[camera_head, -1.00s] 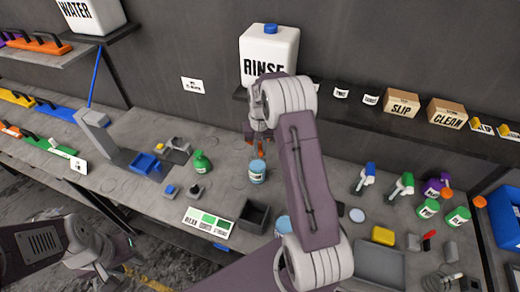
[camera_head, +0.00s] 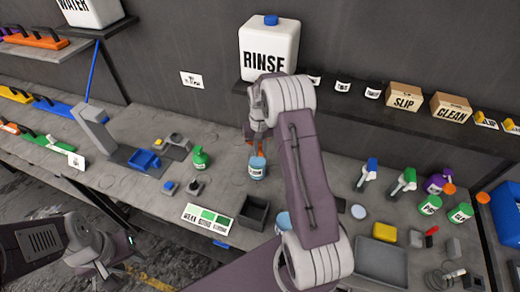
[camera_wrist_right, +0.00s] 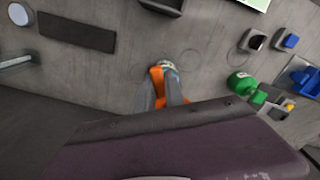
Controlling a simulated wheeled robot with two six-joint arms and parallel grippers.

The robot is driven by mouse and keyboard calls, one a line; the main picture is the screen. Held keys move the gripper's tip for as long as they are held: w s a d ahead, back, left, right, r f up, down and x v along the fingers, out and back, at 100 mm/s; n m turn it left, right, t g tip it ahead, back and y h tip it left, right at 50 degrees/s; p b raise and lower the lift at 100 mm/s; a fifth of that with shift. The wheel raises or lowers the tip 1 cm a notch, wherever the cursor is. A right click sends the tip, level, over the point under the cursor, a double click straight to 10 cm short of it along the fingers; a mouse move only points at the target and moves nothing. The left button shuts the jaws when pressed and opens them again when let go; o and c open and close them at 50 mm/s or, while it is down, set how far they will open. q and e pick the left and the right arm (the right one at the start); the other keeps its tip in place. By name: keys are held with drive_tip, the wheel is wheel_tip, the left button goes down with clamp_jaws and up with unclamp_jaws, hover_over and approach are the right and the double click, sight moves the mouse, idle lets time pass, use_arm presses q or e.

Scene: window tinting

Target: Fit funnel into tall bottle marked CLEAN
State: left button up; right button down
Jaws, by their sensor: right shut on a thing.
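My right gripper (camera_head: 259,133) is shut on the orange funnel (camera_head: 262,145), just above a pale blue bottle (camera_head: 257,170) with a white label on the bench. The funnel (camera_wrist_right: 157,78) also shows between the fingers in the right wrist view, with the bottle (camera_wrist_right: 168,65) right behind it. The fingers and arm hide much of the funnel. I cannot tell whether its spout is inside the bottle's mouth, and the label is too small to read. My left gripper (camera_head: 108,268) hangs low at the left, away from the bench items; its fingers are unclear.
A green bottle (camera_head: 199,160) stands left of the blue bottle. A dark open bin (camera_head: 254,212) lies in front. The large RINSE jug (camera_head: 268,50) and a CLEAN box (camera_head: 450,107) sit on the back shelf. Spray bottles (camera_head: 404,182) stand at the right.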

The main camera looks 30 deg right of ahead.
drive_tip(key=shift+f, duration=0.5)
drive_tip(key=c, duration=1.3)
unclamp_jaws()
drive_tip(key=shift+c, duration=0.2)
drive_tip(key=shift+r+b, duration=0.4)
drive_tip(key=shift+b, duration=0.1)
wheel_tip(320, 180, up, 8)
drive_tip(key=shift+r+b, duration=0.2)
drive_tip(key=shift+b, duration=0.9)
